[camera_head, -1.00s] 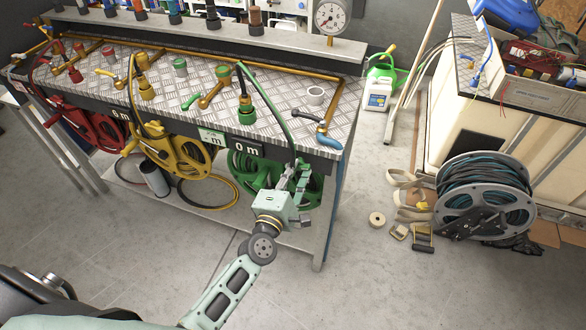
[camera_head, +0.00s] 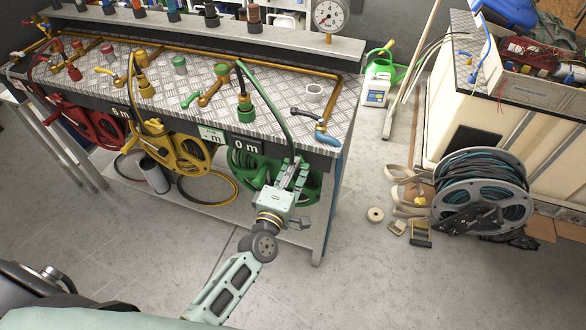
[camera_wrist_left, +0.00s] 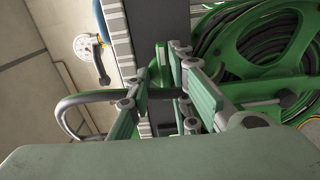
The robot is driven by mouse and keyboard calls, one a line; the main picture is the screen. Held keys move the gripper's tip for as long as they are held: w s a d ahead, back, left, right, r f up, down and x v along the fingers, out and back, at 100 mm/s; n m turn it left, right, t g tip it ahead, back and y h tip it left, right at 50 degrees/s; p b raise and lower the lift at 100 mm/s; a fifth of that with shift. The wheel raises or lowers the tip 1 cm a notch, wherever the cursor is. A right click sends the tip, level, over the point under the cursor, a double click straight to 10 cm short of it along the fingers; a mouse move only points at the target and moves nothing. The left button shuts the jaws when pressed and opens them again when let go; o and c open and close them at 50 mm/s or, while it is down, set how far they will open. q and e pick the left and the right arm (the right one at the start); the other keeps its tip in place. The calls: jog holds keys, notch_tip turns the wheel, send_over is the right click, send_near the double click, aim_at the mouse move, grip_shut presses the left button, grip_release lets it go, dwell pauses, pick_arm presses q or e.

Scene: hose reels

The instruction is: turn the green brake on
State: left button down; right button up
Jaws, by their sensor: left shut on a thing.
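The green reel (camera_head: 243,165) hangs under the front edge of the bench. Its green spokes and dark wound hose also fill the upper right of the left wrist view (camera_wrist_left: 262,38). My left gripper (camera_head: 298,168) is at the reel's right side, below the bench edge, and covers part of it. In the left wrist view my left gripper (camera_wrist_left: 168,85) is shut on a small green part, seemingly the green brake (camera_wrist_left: 175,66); its fingers hide much of it. The green hose (camera_wrist_left: 72,103) loops close by the left finger. My right gripper is out of view.
The yellow reel (camera_head: 182,153) and red reel (camera_head: 98,128) hang to the left. The bench top (camera_head: 335,92) carries taps and valves. A loose cable reel (camera_head: 470,192) stands on the floor at right, with straps and tape nearby. The floor in front is mostly clear.

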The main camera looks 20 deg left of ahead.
pick_arm(q)
jog(key=shift+d+r, duration=0.1)
jog(key=shift+r, duration=0.1)
jog(key=c, duration=1.7)
grip_release()
jog(key=shift+c, duration=0.2)
jog(key=shift+o, duration=0.8)
jog(key=shift+f, duration=0.15)
jog(key=s, duration=1.2)
jog(key=shift+f, duration=0.1)
